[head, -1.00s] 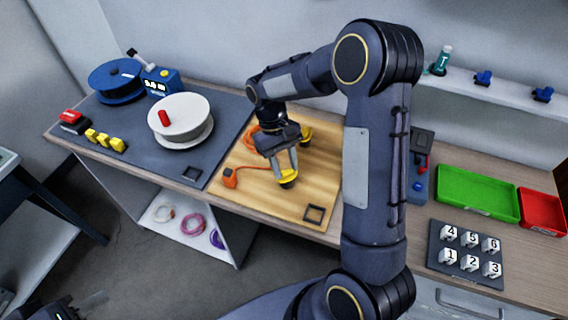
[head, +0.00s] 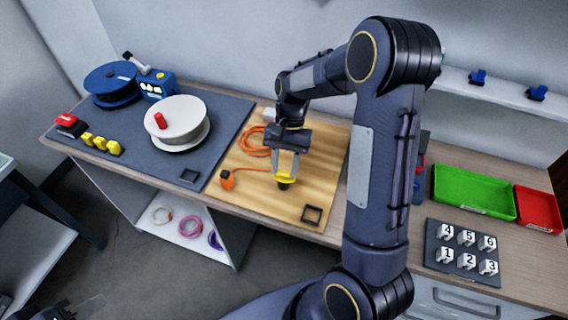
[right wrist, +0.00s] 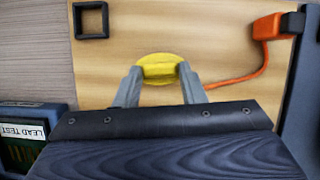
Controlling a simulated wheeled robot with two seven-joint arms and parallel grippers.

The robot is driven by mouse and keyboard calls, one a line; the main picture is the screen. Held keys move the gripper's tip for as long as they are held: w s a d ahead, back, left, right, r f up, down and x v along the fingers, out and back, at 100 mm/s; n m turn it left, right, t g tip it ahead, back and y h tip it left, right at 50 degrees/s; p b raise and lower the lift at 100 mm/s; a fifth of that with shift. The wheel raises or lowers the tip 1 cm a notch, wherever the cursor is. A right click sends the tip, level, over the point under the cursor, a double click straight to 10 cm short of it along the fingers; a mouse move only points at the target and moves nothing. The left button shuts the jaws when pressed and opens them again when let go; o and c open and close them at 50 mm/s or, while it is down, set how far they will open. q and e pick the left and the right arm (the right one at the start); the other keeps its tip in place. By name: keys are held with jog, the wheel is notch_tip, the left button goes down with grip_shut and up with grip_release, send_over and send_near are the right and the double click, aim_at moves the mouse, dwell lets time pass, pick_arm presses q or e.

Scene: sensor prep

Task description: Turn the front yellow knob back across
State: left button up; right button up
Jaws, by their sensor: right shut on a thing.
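The front yellow knob (head: 284,180) is on the light wooden board (head: 250,197). In the right wrist view the knob (right wrist: 158,69) is a round yellow disc with a raised bar running across the picture. My right gripper (head: 285,172) points down and is shut on the knob's bar, with a fingertip at each end in the right wrist view (right wrist: 158,74). The gripper hides part of the knob and the board behind it. What looks like my left gripper (head: 50,311) is cut off at the bottom left, away from the board; its jaws are unclear.
An orange cable with an orange plug (head: 227,180) lies left of the knob. A black square frame (head: 312,215) is at the board's front right. A white spool (head: 177,122) stands on the dark mat to the left. Green (head: 473,192) and red (head: 540,209) trays are right.

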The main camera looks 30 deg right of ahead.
jog(key=shift+m+t, duration=0.3)
jog(key=shift+m, duration=0.4)
jog(key=o, duration=1)
jog(key=v, duration=0.8)
jog(key=shift+d+f+b, duration=0.1)
jog(key=shift+b, duration=0.2)
